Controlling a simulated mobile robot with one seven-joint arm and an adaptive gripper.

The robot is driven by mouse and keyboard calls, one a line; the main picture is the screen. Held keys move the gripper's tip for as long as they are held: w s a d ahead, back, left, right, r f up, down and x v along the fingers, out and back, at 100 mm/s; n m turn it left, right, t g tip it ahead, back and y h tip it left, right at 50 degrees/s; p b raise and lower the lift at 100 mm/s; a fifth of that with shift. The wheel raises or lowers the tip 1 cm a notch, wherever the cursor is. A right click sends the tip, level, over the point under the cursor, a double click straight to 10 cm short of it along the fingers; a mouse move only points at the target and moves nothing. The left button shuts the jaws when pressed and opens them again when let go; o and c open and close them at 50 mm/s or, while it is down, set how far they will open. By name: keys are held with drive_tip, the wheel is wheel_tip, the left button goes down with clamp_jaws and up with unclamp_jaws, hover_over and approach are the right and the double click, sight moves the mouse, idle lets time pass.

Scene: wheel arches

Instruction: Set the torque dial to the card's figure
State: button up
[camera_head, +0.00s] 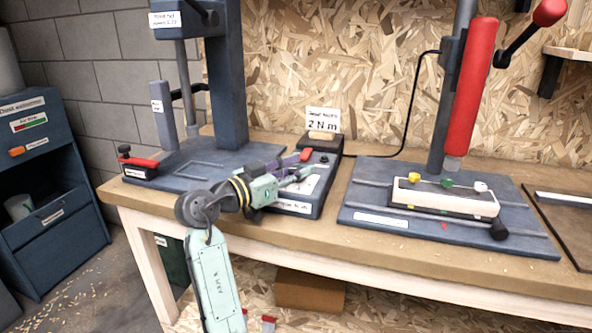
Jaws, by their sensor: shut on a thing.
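A white card (322,122) stands in a wooden holder (321,136) at the back of the bench and reads "2 N m", with a smaller line above it. In front of it lies a dark blue unit (322,194) with a red part (305,154) and a white label on its front. My gripper (302,173) reaches in from the left, low over the top of this unit. Its fingers are shut on the torque dial, which they mostly hide. I cannot read the dial's setting.
A press with a dark base (185,165) and a red clamp (140,163) stands left. A drill press with a red column (470,85) stands right, its base holding a white block (446,200) with coloured knobs. The bench's front strip (400,255) is clear.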

drive_tip(key=o, duration=1.1)
drive_tip(key=shift+o, duration=0.2)
drive_tip(key=v, duration=1.1)
drive_tip(key=shift+s+a, duration=0.3)
